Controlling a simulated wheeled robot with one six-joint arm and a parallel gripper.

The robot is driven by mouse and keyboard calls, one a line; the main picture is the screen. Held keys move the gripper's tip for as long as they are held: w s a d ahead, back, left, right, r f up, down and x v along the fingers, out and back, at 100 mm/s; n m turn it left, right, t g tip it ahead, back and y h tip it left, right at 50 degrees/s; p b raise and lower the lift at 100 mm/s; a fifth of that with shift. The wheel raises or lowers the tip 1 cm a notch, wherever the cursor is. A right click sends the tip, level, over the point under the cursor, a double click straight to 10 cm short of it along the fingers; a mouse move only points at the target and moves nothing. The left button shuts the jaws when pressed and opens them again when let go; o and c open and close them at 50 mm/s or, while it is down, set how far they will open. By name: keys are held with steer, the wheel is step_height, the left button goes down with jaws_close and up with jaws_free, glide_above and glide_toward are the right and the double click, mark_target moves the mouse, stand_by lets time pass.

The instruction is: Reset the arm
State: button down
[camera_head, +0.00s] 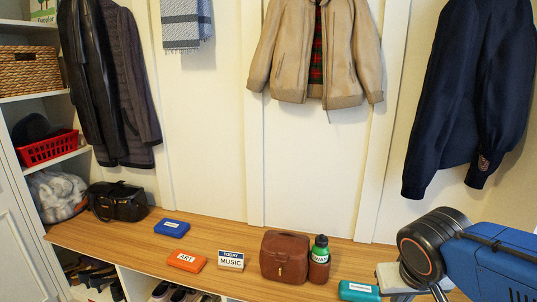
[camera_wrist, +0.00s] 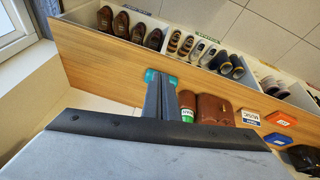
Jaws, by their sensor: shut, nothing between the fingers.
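My gripper (camera_wrist: 160,92) is shut and empty, its dark fingers together in the middle of the wrist view. In the head view, part of my gripper shows at the lower right edge, beside the teal case (camera_head: 359,290). In the wrist view the fingers overlap the teal case (camera_wrist: 151,75) and cover its middle. I cannot tell how far above the bench they are. My blue arm reaches in from the right in the head view.
The wooden bench (camera_head: 110,239) holds a green-topped bottle (camera_head: 319,262), brown leather bag (camera_head: 285,256), MUSIC sign (camera_head: 231,260), orange ART case (camera_head: 187,261), blue case (camera_head: 172,228) and black bag (camera_head: 117,202). Shoes sit in cubbies below. Coats hang above, including a navy one (camera_head: 470,95) near my arm.

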steer(key=shift+n+t+y, duration=0.4)
steer(key=shift+n+y, duration=0.1)
steer(key=shift+y, duration=0.4)
steer(key=shift+s+d+r, duration=0.1)
steer(key=shift+s+r, duration=0.15)
steer(key=shift+s, duration=0.45)
steer(key=shift+s+d+r, duration=0.1)
steer(key=shift+s+r, duration=0.15)
steer(key=shift+s, duration=0.45)
steer(key=shift+s+d+r, duration=0.1)
steer(key=shift+s+r, duration=0.15)
steer(key=shift+s, duration=0.45)
